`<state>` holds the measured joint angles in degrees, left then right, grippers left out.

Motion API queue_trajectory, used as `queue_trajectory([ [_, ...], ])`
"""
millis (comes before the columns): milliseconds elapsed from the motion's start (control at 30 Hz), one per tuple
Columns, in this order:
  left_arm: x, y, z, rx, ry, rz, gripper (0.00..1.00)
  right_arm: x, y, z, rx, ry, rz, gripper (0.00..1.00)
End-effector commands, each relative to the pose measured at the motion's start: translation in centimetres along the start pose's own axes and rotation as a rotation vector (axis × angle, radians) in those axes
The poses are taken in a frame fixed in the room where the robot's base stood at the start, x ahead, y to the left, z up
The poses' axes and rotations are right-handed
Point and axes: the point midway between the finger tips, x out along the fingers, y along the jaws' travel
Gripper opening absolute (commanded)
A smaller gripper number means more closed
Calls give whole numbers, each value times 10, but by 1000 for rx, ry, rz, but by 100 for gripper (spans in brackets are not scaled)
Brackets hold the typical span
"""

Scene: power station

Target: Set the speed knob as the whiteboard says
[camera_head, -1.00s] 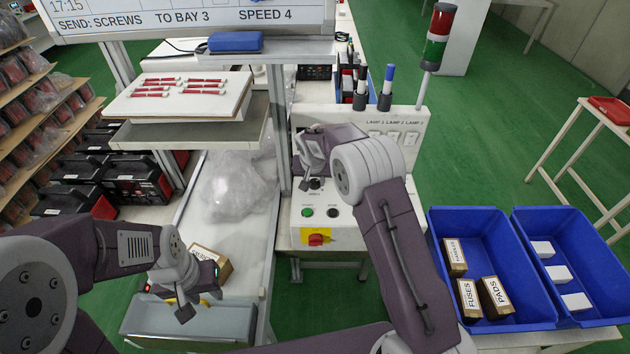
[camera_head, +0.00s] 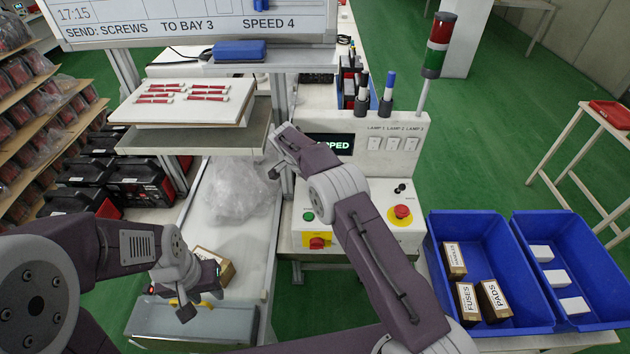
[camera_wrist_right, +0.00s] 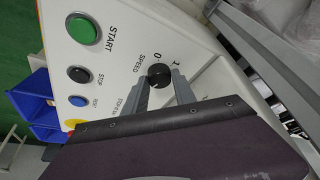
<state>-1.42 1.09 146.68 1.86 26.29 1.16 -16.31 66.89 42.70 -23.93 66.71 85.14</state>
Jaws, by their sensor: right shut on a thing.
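The whiteboard (camera_head: 190,12) at the top of the head view reads "17:15", "SEND: SCREWS TO BAY 3 SPEED 4". The black speed knob (camera_wrist_right: 159,76) is on the sloped white control box in the right wrist view, beside the word SPEED. My right gripper (camera_wrist_right: 161,82) has one finger on each side of it and is shut on it. Scale digits around the knob are small and hard to read. In the head view my right arm hides the knob. My left gripper (camera_head: 193,303) hangs low over a grey bin; its jaws are unclear.
The control box has a green START button (camera_wrist_right: 82,30), a black STOP button (camera_wrist_right: 78,74), a blue button (camera_wrist_right: 80,101) and a red emergency button (camera_head: 402,212). A display (camera_head: 333,144) ends in "PPED". Blue crates (camera_head: 432,232) stand at the right; a shelf (camera_head: 195,138) is at the left.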

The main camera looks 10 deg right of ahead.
Motion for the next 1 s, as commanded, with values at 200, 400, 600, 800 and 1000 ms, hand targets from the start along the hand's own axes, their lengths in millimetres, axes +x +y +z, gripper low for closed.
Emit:
queue_trajectory([
  [200, -8, 0, -1, 0, 0, 0, 36, 0, 0, 1, 54, -2, 24, 0],
  [400, -9, 0, -1, 0, 0, 0, 36, 0, 0, 1, 72, -2, 32, 0],
  [600, -9, 0, -1, 0, 0, 0, 36, 1, 0, 1, 73, -3, 33, 0],
  [800, -9, 0, -1, 0, 0, 0, 36, 1, 0, 1, 72, -3, 33, 49],
  [1000, -9, 0, -1, 0, 0, 0, 36, 1, 0, 1, 72, -2, 31, 53],
])
